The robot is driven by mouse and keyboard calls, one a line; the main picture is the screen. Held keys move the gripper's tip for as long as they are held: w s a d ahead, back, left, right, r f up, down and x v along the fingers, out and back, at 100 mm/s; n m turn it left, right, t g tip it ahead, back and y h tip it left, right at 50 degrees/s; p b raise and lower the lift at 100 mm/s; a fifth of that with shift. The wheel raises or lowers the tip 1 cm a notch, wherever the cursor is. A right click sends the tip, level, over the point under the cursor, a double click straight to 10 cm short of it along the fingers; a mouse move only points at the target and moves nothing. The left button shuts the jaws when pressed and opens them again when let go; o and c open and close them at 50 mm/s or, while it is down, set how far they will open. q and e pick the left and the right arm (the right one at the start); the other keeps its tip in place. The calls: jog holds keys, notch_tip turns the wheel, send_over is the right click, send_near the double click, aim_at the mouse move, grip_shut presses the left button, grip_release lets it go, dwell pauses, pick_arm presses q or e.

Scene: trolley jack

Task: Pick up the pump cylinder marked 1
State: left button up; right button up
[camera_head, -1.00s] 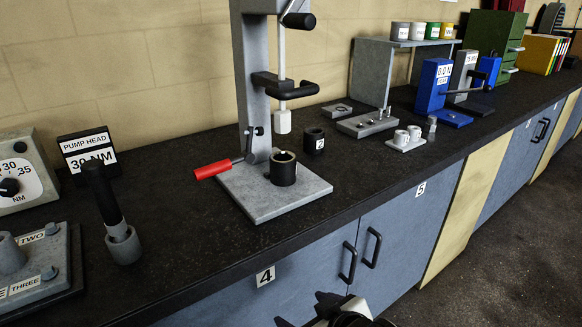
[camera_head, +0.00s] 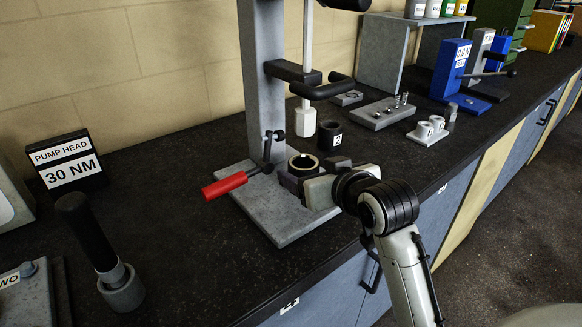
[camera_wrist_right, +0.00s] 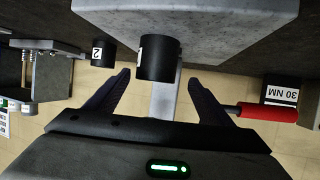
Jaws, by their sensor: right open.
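A short black pump cylinder (camera_head: 303,162) stands upright on the grey base plate (camera_head: 268,213) of the press, its pale rim showing. It also shows in the right wrist view (camera_wrist_right: 158,58), with a white label edge-on at its left side whose number I cannot read. A second black cylinder marked 2 (camera_head: 330,135) stands behind the plate and shows in the wrist view (camera_wrist_right: 101,52). My right gripper (camera_head: 311,173) is open and low over the plate beside the first cylinder. In the wrist view that cylinder lies between the fingertips, not clasped. My left gripper is not in view.
The press column (camera_head: 262,80) and its black clamp arm (camera_head: 310,82) rise close behind the cylinder. A red-handled lever (camera_head: 225,185) sticks out left. A black-handled tool (camera_head: 98,245) stands front left. Small metal parts sit on a tray (camera_head: 382,112) at right.

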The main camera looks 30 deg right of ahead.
aim_at(299, 163)
jog(key=shift+w+d+f, duration=0.15)
jog(key=shift+w+f, duration=0.1)
jog(key=shift+w, duration=0.4)
jog(key=shift+x, duration=1)
jog(key=x, duration=0.4)
jog(key=shift+w+d+p, duration=0.15)
jog(key=shift+d+p, duration=0.15)
jog(key=shift+d, duration=0.05)
jog(key=shift+w+f, duration=0.15)
jog(key=shift+w, duration=0.3)
jog(key=c, duration=1.7)
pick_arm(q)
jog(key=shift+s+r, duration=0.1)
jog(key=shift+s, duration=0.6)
pick_arm(e)
jog(key=shift+d, duration=0.1)
grip_shut()
jog(key=shift+r, duration=0.25)
